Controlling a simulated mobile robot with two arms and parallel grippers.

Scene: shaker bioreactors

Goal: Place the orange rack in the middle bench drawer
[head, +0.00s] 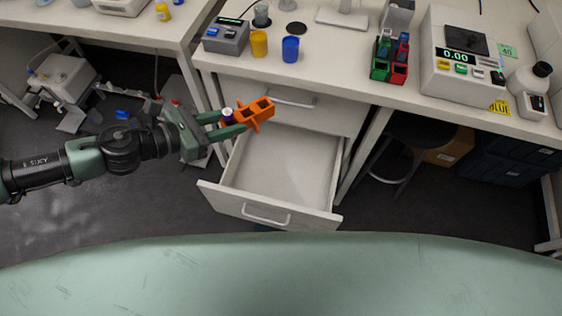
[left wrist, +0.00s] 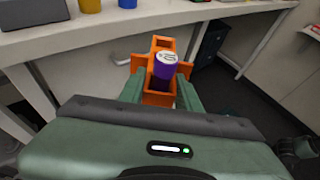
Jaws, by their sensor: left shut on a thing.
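The orange rack (head: 253,113) is held by my left gripper (head: 236,119), above the back left part of the open drawer. In the left wrist view, the orange rack (left wrist: 158,97) sits between the two green fingers of my left gripper (left wrist: 160,92). A purple tube with a white cap (left wrist: 165,65) stands in the rack; its white top also shows in the head view (head: 227,112). The open bench drawer (head: 285,165) is pulled out below the bench, and its visible inside is empty. My right gripper is not in view.
A closed drawer front (head: 292,98) is above the open one, under the bench top (head: 330,60). On the bench stand a yellow cup (head: 259,44), a blue cup (head: 290,50), green and red racks (head: 390,62) and a scale (head: 462,60). A stool (head: 405,150) stands to the right.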

